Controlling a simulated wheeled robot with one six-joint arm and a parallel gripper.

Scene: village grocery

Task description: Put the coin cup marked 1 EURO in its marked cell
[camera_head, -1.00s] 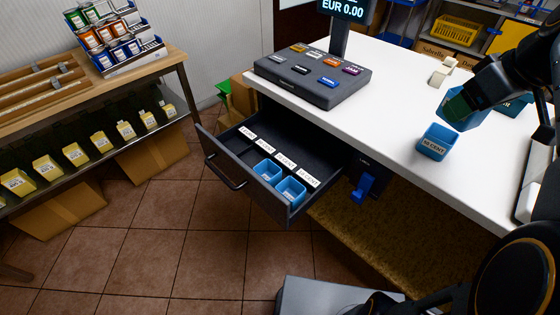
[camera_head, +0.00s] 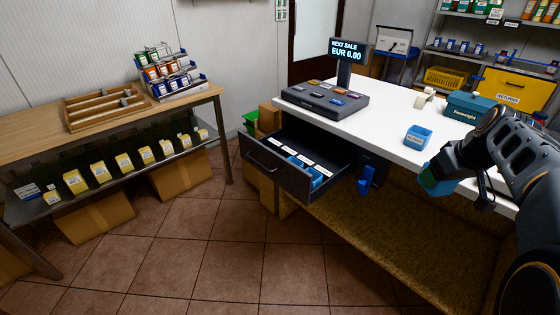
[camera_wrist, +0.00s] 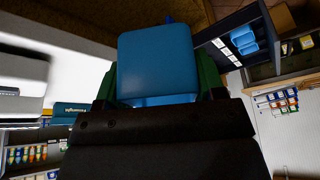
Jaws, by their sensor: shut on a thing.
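My gripper (camera_head: 428,180) is shut on a blue coin cup (camera_head: 440,187) near the front edge of the white counter. In the wrist view the held cup (camera_wrist: 157,62) fills the space between green fingers, a plain blue face towards me; no label on it shows. The open cash drawer (camera_head: 265,178) is left of my gripper, with white cell labels. Blue cups (camera_head: 315,180) stand at its right end, partly hidden by its wall; the wrist view shows two.
A till keypad (camera_head: 325,98) and its display (camera_head: 349,52) stand on the counter above the drawer. A teal box (camera_head: 470,108) sits at the back right of the counter. A blue hanging object (camera_head: 366,180) is right of the drawer. Open tiled floor lies in front.

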